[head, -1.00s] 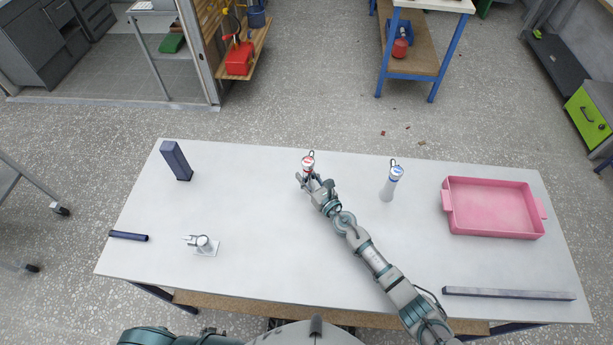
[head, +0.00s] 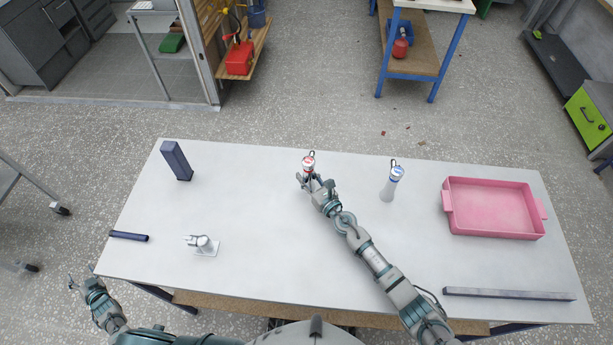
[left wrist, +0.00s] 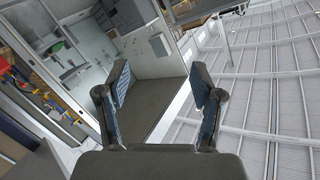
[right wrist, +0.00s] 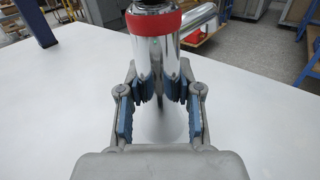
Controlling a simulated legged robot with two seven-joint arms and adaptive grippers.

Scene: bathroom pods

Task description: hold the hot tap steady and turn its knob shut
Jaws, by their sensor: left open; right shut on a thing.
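The hot tap (head: 308,162) stands upright at the back middle of the white table, with a red band near its top. In the right wrist view its chrome body (right wrist: 157,58) rises between the fingers, below the red band (right wrist: 165,22). My right gripper (head: 307,179) is shut on the tap's body, with both finger pads against it (right wrist: 160,90). The tap's knob is cut off at the top of the right wrist view. My left gripper (head: 82,277) is open and empty, off the table's front left corner; its spread fingers show in the left wrist view (left wrist: 160,90).
A blue-banded tap (head: 392,182) stands to the right of the hot tap. A pink tray (head: 493,231) is at the right. A dark block (head: 176,160), a dark rod (head: 128,236), a small white fixture (head: 205,245) and a long bar (head: 508,293) lie around the white table (head: 270,245).

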